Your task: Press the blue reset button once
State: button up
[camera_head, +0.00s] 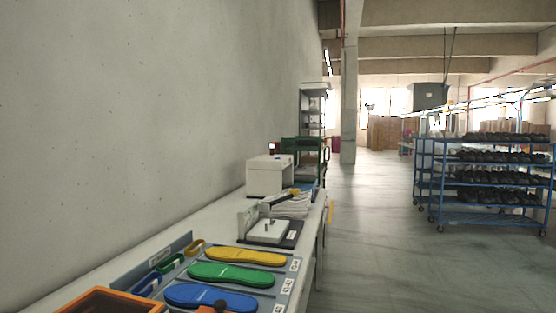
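I cannot make out a blue reset button in this view. A white press-like device (268,231) with a dark lever stands on a dark base in front of the box. My gripper is not in view.
The bench (215,216) runs along the left wall. Near me it holds a blue insole (195,294), a green insole (230,273) and a yellow insole (246,256), plus an orange tray (112,301). Blue shoe racks (484,186) stand right. The floor between is clear.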

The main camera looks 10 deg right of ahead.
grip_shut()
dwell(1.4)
